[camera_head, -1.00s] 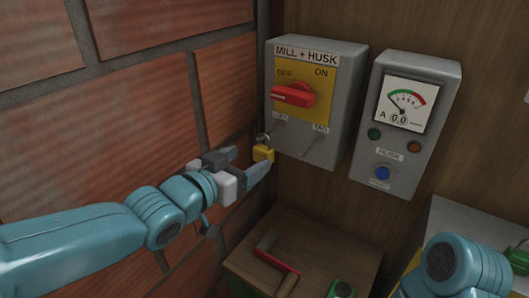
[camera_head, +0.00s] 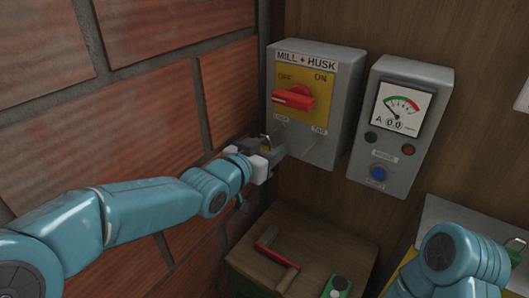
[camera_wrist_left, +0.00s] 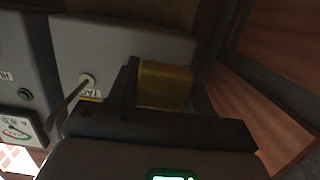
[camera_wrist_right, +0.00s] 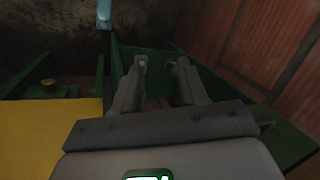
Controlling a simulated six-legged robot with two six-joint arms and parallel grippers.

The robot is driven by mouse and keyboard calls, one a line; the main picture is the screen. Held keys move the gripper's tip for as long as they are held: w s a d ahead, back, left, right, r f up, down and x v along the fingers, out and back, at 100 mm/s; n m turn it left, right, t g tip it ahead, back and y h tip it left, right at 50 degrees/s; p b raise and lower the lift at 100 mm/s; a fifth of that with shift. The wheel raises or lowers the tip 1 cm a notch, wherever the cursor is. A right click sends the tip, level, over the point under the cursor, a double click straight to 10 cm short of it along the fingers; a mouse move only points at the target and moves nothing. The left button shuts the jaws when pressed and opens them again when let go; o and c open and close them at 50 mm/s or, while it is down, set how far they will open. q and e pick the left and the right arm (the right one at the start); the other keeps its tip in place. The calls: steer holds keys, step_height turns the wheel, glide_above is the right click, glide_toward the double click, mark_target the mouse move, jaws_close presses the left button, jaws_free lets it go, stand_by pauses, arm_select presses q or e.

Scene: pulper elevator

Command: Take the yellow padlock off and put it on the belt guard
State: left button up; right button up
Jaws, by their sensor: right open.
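The yellow padlock (camera_head: 266,148) is mostly hidden between the fingers of my left gripper (camera_head: 264,155), with its shackle showing above, near the LOCK peg under the switch box (camera_head: 338,110). In the left wrist view the padlock's yellow body (camera_wrist_left: 165,85) sits between both fingers, which appear closed on it. I cannot tell whether the shackle is still around the peg. My right gripper (camera_wrist_right: 160,68) is open and empty in its wrist view. I cannot tell which part is the belt guard.
A red switch handle (camera_head: 293,98) is on the box. A grey meter box (camera_head: 400,155) with a blue button is to its right. Below is a wooden top (camera_head: 325,245) with a red-based handle (camera_head: 275,256) and a green object (camera_head: 337,287). A brick wall (camera_head: 150,110) is close on the left.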

arm_select(q)
steer(key=shift+s, duration=0.1)
steer(key=c, duration=0.5)
steer(key=shift+o, duration=0.2)
steer(key=shift+r, duration=0.15)
steer(key=f+b+v, duration=0.1)
steer(key=b+v, duration=0.2)
steer(key=v, duration=1.4)
steer(key=shift+s+a+f, duration=0.25)
steer(key=shift+s, duration=0.25)
